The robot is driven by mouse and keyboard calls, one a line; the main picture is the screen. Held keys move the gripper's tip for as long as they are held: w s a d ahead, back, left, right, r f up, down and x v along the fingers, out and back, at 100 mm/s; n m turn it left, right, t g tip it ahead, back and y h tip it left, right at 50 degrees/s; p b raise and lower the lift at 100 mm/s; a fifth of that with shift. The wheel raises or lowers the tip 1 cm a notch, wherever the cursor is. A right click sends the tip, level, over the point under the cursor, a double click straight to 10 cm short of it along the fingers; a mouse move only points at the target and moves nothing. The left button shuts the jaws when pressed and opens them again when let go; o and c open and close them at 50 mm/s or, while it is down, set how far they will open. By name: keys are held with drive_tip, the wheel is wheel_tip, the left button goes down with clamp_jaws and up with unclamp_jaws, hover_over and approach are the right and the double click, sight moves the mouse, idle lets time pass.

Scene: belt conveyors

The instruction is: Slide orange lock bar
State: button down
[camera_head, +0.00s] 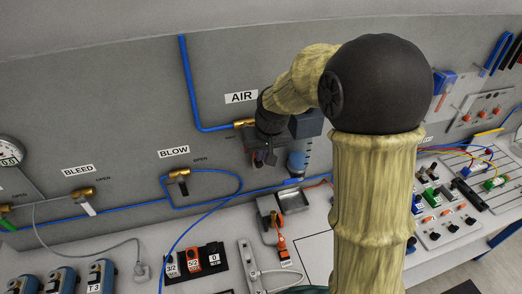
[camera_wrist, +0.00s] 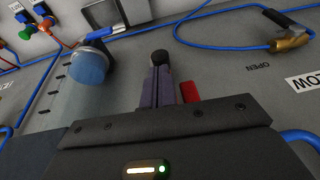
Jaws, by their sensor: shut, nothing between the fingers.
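My gripper (camera_head: 264,158) is at the air unit under the AIR label in the head view, its fingers shut and pointing down. In the wrist view the closed fingers (camera_wrist: 162,86) reach away from the dark gripper body, in line with a round black knob (camera_wrist: 160,57). I cannot tell whether they touch it. A red piece (camera_wrist: 190,91) shows just right of the fingers, its lower part hidden by the gripper body. I cannot tell whether it is the orange lock bar. The blue bowl (camera_wrist: 88,68) of the air unit stands to the left.
A brass fitting (camera_head: 244,123) with blue tube enters beside the gripper. An open metal box (camera_head: 292,199) and an orange item (camera_head: 282,246) lie below on the bench. The BLOW valve (camera_head: 179,175) is to the left. My arm hides the panel's right middle.

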idle(0.3)
wheel_tip(320, 180, down, 7)
drive_tip(key=b, duration=0.5)
drive_tip(key=shift+r, duration=0.2)
drive_tip(key=shift+s+f, duration=0.1)
drive_tip(key=shift+s, duration=0.05)
drive_tip(key=w+p+v, duration=0.1)
drive_tip(key=v, duration=1.3)
drive_tip(key=shift+w+d+r, duration=0.15)
drive_tip(key=shift+w+r, duration=0.05)
drive_tip(key=shift+r, duration=0.1)
